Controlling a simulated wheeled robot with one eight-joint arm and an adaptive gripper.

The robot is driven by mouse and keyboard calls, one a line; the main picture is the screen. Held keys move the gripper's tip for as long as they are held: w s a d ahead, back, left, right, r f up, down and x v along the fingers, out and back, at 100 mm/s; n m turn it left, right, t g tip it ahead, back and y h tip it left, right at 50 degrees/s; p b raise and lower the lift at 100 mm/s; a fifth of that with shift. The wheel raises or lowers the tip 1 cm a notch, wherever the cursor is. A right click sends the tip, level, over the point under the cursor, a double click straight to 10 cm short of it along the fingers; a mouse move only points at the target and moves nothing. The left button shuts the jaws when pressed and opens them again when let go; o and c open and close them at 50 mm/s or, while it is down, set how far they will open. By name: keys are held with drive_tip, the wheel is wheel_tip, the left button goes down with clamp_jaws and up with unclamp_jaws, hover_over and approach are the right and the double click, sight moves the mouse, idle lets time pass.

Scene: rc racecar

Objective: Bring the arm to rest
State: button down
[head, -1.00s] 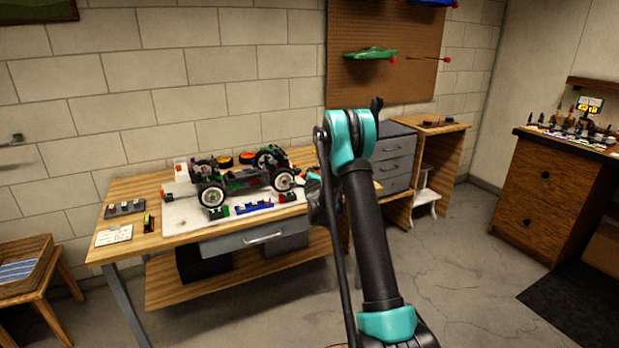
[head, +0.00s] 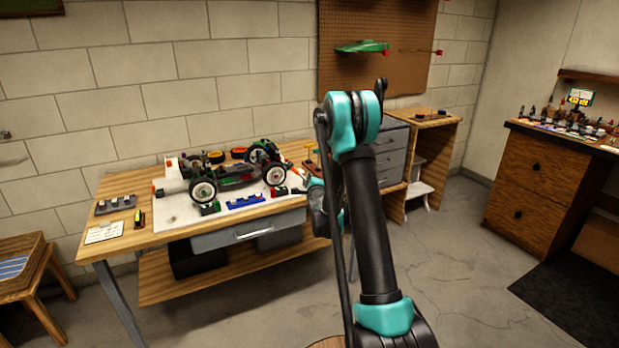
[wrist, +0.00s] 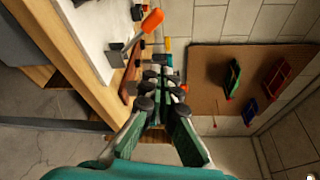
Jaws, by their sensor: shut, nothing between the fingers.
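My gripper (wrist: 158,82) shows in the wrist view with its two fingers brought together and nothing between the tips. It points along the front of the workbench (wrist: 84,88), toward the wall and pegboard. In the head view my arm (head: 362,200) rises from the bottom, bends at a teal elbow, and its far part drops behind toward the bench's right end. The gripper itself is mostly hidden there. An RC car chassis (head: 235,178) with black-and-white wheels stands on the white mat (head: 180,209) on the workbench, apart from my arm.
Blue and green parts lie on the mat's front edge. An orange-handled tool (wrist: 152,21) lies near the bench edge. A grey drawer cabinet (head: 391,155) stands behind my elbow. A wooden dresser (head: 530,190) is at the right. The floor (head: 450,260) between is clear.

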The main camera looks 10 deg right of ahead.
drive_tip(key=s+d+r+n+g, duration=0.1)
drive_tip(key=s+n+g, duration=0.15)
drive_tip(key=s, duration=0.55)
drive_tip(key=s+d+r+n+g+h, duration=0.1)
drive_tip(key=s+n+g, duration=0.1)
drive_tip(key=s+n, duration=0.35)
drive_tip(key=s+d+r+n+g, duration=0.1)
drive_tip(key=s+n+g, duration=0.1)
drive_tip(key=s, duration=0.7)
drive_tip(key=s+f+n+g, duration=0.2)
drive_tip(key=s+n, duration=0.1)
drive_tip(key=s, duration=0.6)
drive_tip(key=s+a+f+n+g, duration=0.1)
drive_tip(key=s+n, duration=0.3)
drive_tip(key=s, duration=0.6)
drive_tip(key=s+a+f+n+g+y, duration=0.1)
drive_tip(key=s+f+n+g, duration=0.2)
drive_tip(key=s, duration=0.7)
drive_tip(key=shift+s+f+n, duration=0.25)
drive_tip(key=shift+f+n, duration=0.25)
drive_tip(key=shift+n, duration=0.2)
